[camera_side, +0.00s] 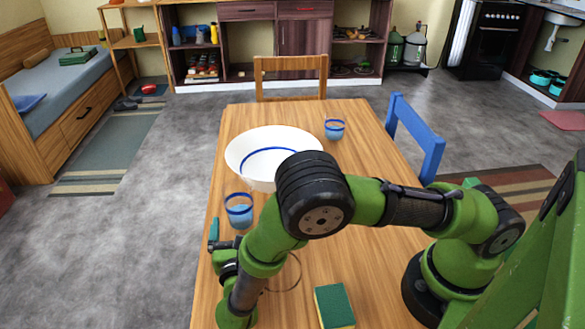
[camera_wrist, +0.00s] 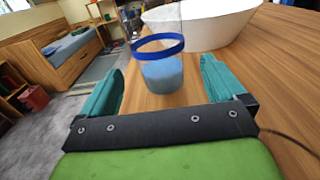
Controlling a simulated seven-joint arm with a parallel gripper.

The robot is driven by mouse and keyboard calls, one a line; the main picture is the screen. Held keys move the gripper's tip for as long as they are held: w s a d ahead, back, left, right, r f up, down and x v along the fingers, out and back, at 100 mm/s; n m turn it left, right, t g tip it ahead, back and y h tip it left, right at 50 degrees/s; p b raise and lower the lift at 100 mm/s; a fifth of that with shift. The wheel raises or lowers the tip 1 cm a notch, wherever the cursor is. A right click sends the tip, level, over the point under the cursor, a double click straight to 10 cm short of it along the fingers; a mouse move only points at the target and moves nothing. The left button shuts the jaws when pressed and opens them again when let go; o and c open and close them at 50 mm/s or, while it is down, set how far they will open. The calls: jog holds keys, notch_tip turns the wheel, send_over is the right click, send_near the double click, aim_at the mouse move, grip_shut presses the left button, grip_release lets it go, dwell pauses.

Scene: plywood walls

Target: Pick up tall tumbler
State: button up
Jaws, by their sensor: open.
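A clear tumbler with a blue band and a pale blue lower part (camera_side: 239,212) stands upright near the left edge of the wooden table. It also shows in the wrist view (camera_wrist: 162,72), ahead of and between the two teal fingers, with its top cut off by the frame. My gripper (camera_wrist: 161,68) is open and empty, with a finger on either side of the tumbler's line. In the side view my gripper (camera_side: 224,238) is low over the table just in front of the tumbler, partly hidden by my arm. A similar, smaller-looking cup (camera_side: 334,129) stands farther back.
A large white bowl (camera_side: 240,150) with a blue ring stands just behind the tumbler; it also shows in the wrist view (camera_wrist: 205,30). A green and yellow sponge (camera_side: 334,306) lies at the front of the table (camera_side: 375,270). A thin dark loop lies near my arm.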

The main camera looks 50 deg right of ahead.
jog(key=x, duration=0.7)
jog(key=shift+w+d+r, duration=0.1)
jog(key=shift+w+d, duration=0.05)
jog(key=shift+w, duration=0.05)
jog(key=c, duration=1.1)
